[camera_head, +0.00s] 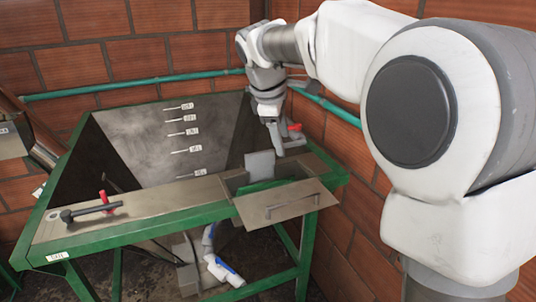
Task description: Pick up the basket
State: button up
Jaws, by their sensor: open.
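I cannot clearly make out a basket. A small grey plate-like piece (261,164) stands upright in an opening at the right of the green-framed hopper's front ledge; I cannot tell whether it is part of a basket. My gripper (276,146) points down over the right side of the hopper, just above and right of this piece. The gripper looks empty, and its fingertips are small and partly unclear against the grey parts behind them.
The hopper's green frame (150,232) fills the middle. A flap with a handle (285,203) hangs at the front right. A black lever (92,210) and red handle (105,200) sit on the left ledge. Brick walls and a green pipe (140,83) stand close behind.

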jog(key=w+a+f+n, duration=0.4)
jog(key=w+a+f, duration=0.1)
jog(key=w, duration=0.2)
jog(key=n+h, duration=0.1)
jog(key=n, duration=0.2)
send_near(263, 183)
jog(key=x, duration=0.5)
jog(key=shift+a+f, duration=0.15)
jog(key=shift+a, duration=0.05)
jog(key=shift+w+p+x, duration=0.2)
jog(key=shift+p+x, duration=0.45)
jog(key=shift+x, duration=2.15)
grip_shut()
